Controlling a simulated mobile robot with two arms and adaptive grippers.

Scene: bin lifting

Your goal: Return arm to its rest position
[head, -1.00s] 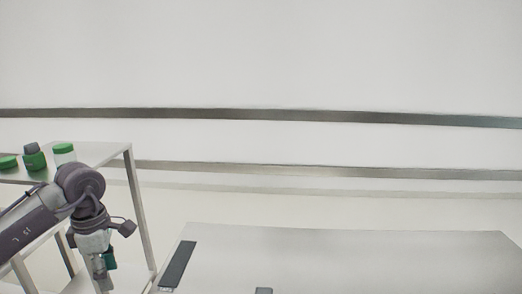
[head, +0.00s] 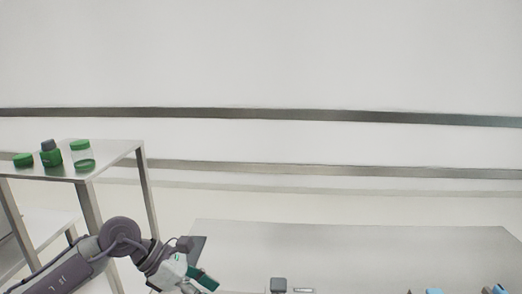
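My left arm comes in low from the left, and its gripper (head: 196,284) hangs at the bottom edge of the head view, over the left front of the grey table (head: 360,245). A teal-green part shows at the gripper. Its fingertips are too small and cut off to tell open from shut. My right gripper does not show clearly.
A metal shelf (head: 115,152) at the left holds a green lid (head: 23,160), a green bottle (head: 51,156) and a clear jar with a green cap (head: 82,158). Small grey and blue items peek in along the bottom edge.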

